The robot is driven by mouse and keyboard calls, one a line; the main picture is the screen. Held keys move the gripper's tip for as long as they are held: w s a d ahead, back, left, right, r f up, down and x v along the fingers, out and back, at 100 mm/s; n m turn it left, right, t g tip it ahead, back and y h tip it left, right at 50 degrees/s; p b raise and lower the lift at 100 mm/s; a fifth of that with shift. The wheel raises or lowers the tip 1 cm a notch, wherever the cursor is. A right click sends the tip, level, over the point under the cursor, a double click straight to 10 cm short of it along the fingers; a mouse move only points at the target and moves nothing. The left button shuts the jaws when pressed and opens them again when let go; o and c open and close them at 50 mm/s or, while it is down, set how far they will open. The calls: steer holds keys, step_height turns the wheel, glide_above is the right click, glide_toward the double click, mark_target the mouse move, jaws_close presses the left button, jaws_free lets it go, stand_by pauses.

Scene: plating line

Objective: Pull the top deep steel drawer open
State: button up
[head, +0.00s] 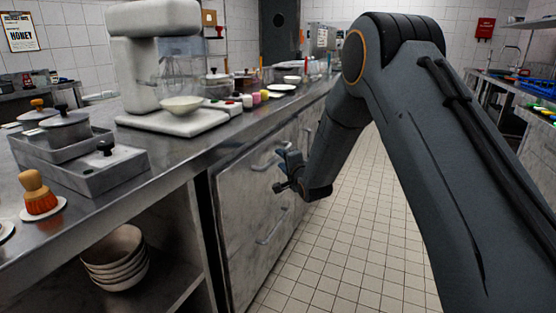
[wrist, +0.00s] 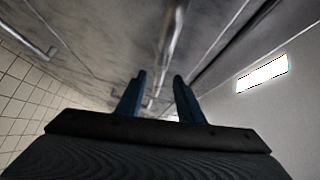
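The top deep steel drawer (head: 235,185) is in the counter front in the head view, and its front looks flush, so it appears closed. Its bar handle (head: 262,164) shows just left of my gripper (head: 284,172). In the wrist view a bar handle (wrist: 172,38) runs away ahead of my gripper (wrist: 159,75). My two fingers are apart, with no handle clearly held between them. I cannot tell whether a finger touches the handle. A lower drawer's handle (head: 270,228) shows below, and a bar handle (wrist: 38,38) also shows at the wrist view's left.
The steel counter (head: 170,160) above carries a mixer (head: 155,60), pots and small jars. Stacked bowls (head: 117,262) stand on an open shelf at left. The tiled floor (head: 335,250) before the drawers is clear. My arm hides part of the right side.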

mark_target(279, 157)
steer(key=x, duration=0.4)
steer(key=shift+w+a, duration=0.1)
steer(key=shift+w, duration=0.3)
jaws_close()
